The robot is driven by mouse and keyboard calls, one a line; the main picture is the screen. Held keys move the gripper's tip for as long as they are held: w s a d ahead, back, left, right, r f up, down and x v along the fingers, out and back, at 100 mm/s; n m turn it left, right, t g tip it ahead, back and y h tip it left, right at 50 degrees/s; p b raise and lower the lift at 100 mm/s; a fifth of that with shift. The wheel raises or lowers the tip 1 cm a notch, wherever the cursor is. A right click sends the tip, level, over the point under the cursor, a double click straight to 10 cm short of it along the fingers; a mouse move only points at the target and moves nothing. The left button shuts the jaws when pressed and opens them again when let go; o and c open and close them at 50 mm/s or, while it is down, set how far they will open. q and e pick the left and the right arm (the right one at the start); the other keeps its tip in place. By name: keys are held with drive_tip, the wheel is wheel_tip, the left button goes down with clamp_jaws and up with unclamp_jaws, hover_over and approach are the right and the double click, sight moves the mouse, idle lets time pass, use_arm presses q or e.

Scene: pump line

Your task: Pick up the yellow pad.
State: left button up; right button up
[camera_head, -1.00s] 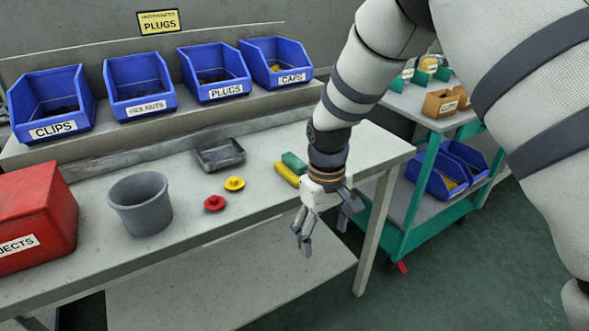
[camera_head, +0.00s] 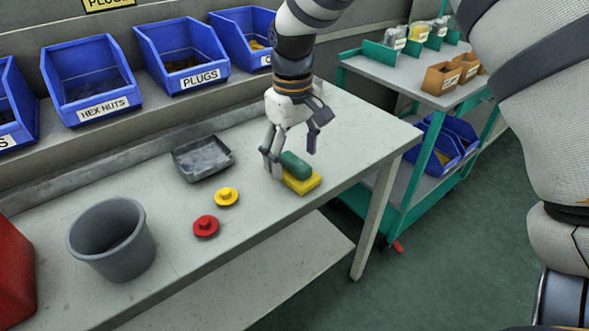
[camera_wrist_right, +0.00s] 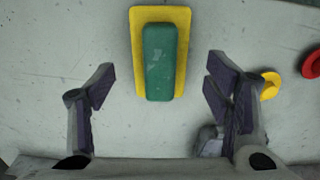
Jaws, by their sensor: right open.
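The yellow pad (camera_head: 304,183) lies flat on the bench near its right end, with a green block (camera_head: 295,163) on top of it. In the right wrist view the yellow pad (camera_wrist_right: 138,30) shows as a rim around the green block (camera_wrist_right: 160,62). My left gripper is not in view.
A yellow knob (camera_head: 227,196), a red knob (camera_head: 206,226), a dark tray (camera_head: 188,166) and a grey bucket (camera_head: 125,262) stand left of the pad. Blue bins (camera_head: 98,108) line the back shelf. A teal cart (camera_head: 399,222) stands right of the bench, whose right end is clear.

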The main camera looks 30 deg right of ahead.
wheel_tip(320, 180, down, 3)
drive_tip(key=shift+r, duration=0.15)
drive_tip(key=c, duration=1.3)
drive_tip(key=shift+o, duration=0.2)
drive_tip(key=shift+r, duration=0.15)
